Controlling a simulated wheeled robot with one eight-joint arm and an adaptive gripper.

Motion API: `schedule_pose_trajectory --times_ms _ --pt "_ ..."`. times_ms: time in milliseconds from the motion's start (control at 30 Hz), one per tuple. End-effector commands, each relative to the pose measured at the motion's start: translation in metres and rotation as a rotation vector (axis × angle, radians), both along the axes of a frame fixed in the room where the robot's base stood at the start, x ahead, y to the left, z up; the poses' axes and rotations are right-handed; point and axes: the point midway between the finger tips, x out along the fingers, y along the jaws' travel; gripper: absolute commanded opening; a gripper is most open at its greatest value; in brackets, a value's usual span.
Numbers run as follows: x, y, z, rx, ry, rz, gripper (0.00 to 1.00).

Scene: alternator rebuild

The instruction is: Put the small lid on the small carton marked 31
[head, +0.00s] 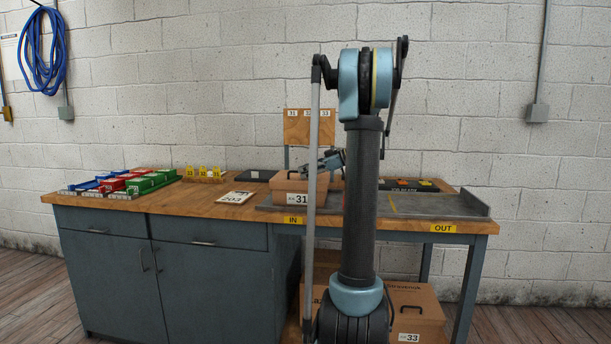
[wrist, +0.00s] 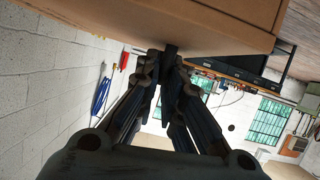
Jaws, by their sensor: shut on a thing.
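The small carton marked 31 (head: 283,198) stands on the left of the bench's grey work surface, beside the IN label. The brown small lid (head: 290,180) is at the carton's top; I cannot tell whether it is fully seated. My gripper (head: 328,163) is above the lid, partly hidden behind my arm. In the wrist view, my gripper (wrist: 172,55) is shut on a dark knob of the lid (wrist: 225,32), whose brown face and edge fill the top of the picture. My arm hides the right side of the carton.
A white card (head: 236,197) lies left of the carton. Red, green and blue bins (head: 130,182) and yellow number tags (head: 204,173) stand farther left. A carton marked 33 (head: 415,312) sits below the bench. The grey surface near the OUT label (head: 443,228) is mostly clear.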

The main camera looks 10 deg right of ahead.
Motion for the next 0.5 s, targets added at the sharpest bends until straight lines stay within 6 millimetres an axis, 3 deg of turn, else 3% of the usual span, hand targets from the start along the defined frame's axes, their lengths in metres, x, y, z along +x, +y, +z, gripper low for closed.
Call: schedule_pose_trajectory --times_ms 500 --pt "-0.0001 0.001 -0.0077 0.0 0.0 0.001 0.0"
